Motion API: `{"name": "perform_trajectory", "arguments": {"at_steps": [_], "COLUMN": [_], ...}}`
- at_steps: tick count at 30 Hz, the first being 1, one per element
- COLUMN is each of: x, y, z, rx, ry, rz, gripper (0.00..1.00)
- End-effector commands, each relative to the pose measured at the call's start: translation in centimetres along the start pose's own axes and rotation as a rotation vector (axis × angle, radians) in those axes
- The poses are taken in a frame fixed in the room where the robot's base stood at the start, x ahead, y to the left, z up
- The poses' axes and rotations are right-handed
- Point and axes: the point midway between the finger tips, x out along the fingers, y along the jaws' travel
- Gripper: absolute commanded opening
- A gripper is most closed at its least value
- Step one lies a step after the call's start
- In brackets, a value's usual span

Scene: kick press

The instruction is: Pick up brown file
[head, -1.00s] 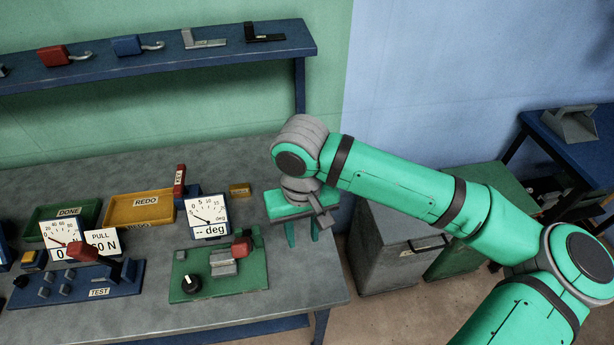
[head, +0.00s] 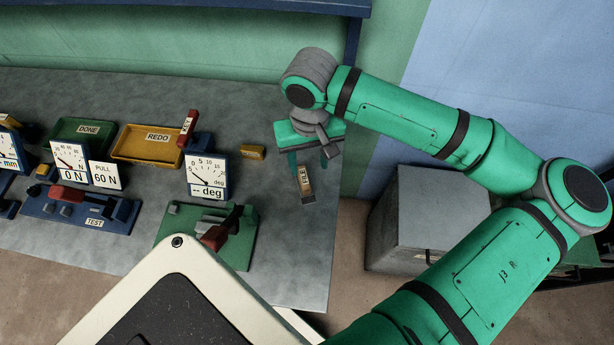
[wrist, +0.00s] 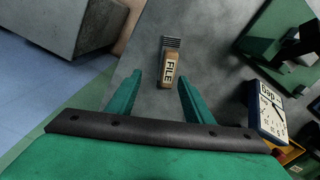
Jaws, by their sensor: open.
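The brown file (head: 305,182) lies on the grey bench near its right edge in the head view. It has a brown handle with a FILE label and a dark ridged end. It also shows in the wrist view (wrist: 169,70), just beyond the fingertips and between their lines. My gripper (head: 308,163) is open and empty, pointing down above the bench beside the file. In the wrist view its two green fingers (wrist: 160,80) stand apart on either side of the handle's near end. I cannot tell the height gap to the file.
A gauge reading "-- deg" (head: 207,177) and a green fixture board (head: 242,255) stand left of the file. A small yellow block (head: 252,153) and the yellow REDO tray (head: 122,150) are behind. A grey cabinet (head: 410,225) stands right of the bench.

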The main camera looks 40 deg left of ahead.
Motion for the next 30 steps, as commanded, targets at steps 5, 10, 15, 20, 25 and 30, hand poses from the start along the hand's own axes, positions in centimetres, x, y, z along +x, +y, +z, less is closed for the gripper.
{"name": "perform_trajectory", "arguments": {"at_steps": [5,10,15,20,25,30], "x": [1.2,2.9,5.2,6.2,6.3,6.3], "y": [-0.4,-0.6,-0.7,-0.6,-0.7,-0.7], "z": [-0.1,0.2,0.4,0.4,0.4,0.4], "rx": [-0.009,-0.006,0.002,0.003,0.002,0.000], "ry": [0.000,0.000,-0.001,0.000,0.001,0.001], "rz": [-0.001,0.000,0.000,0.000,0.000,0.000], "gripper": [0.47,0.47,0.47,0.47,0.47,0.21]}}
